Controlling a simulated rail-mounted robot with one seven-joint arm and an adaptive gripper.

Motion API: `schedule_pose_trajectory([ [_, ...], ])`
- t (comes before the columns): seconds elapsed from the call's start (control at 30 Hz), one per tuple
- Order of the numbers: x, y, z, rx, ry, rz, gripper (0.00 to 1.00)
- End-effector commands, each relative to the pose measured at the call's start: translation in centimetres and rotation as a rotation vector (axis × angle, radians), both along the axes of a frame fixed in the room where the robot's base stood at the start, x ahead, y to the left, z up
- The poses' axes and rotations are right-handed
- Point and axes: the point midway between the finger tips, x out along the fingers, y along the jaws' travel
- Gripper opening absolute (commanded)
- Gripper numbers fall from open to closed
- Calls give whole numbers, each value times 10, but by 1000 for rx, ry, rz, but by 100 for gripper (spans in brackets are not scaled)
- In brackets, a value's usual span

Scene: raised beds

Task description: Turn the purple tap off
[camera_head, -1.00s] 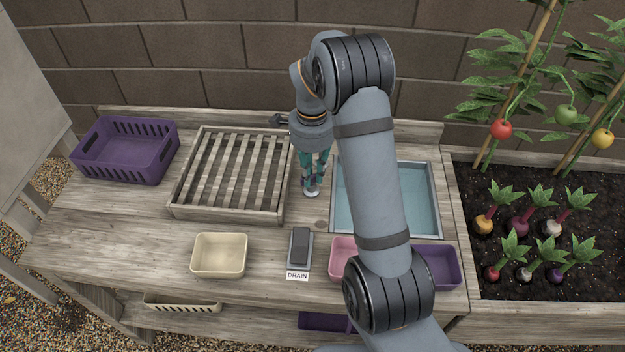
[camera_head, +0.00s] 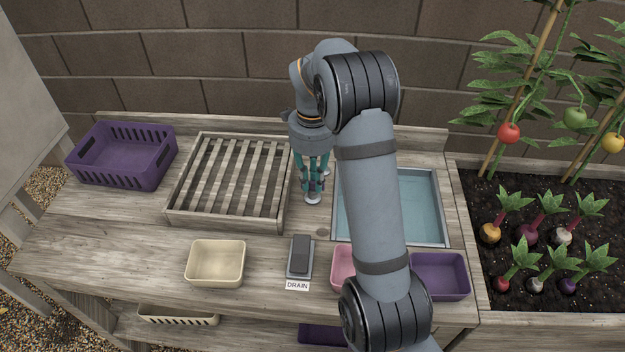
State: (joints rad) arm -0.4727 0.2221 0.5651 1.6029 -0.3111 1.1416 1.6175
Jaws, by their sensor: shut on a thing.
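My gripper (camera_head: 313,184) points down just left of the sink (camera_head: 442,205), its teal fingers shut around a small upright fixture. A little dark purple shows between the fingers; I take this to be the purple tap (camera_head: 313,186). Its pale round foot (camera_head: 312,199) stands on the wooden bench top. The fingers hide most of the tap, so I cannot tell which way its handle points. My arm covers the left part of the sink, where blue-tinted water or lining shows.
A slatted wooden rack (camera_head: 178,218) stands close left of the gripper, with a purple crate (camera_head: 148,178) beyond it. A cream tub (camera_head: 216,281), DRAIN pedal (camera_head: 300,258), pink tub (camera_head: 343,281) and purple tub (camera_head: 440,290) line the front. A planted bed (camera_head: 550,285) lies right.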

Motion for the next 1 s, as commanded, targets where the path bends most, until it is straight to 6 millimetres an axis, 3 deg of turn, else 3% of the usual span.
schedule_pose_trajectory([
  [0.27, 0, 0, 0, 0, -1, -3, 0],
  [0.3, 0, 0, 0, 0, -1, -3, 18],
  [0.6, 0, 0, 0, 0, 0, -1, 35],
  [0.87, 0, 0, 1, 0, 0, -1, 35],
  [1.0, 1, 0, 11, 1, -3, -1, 35],
])
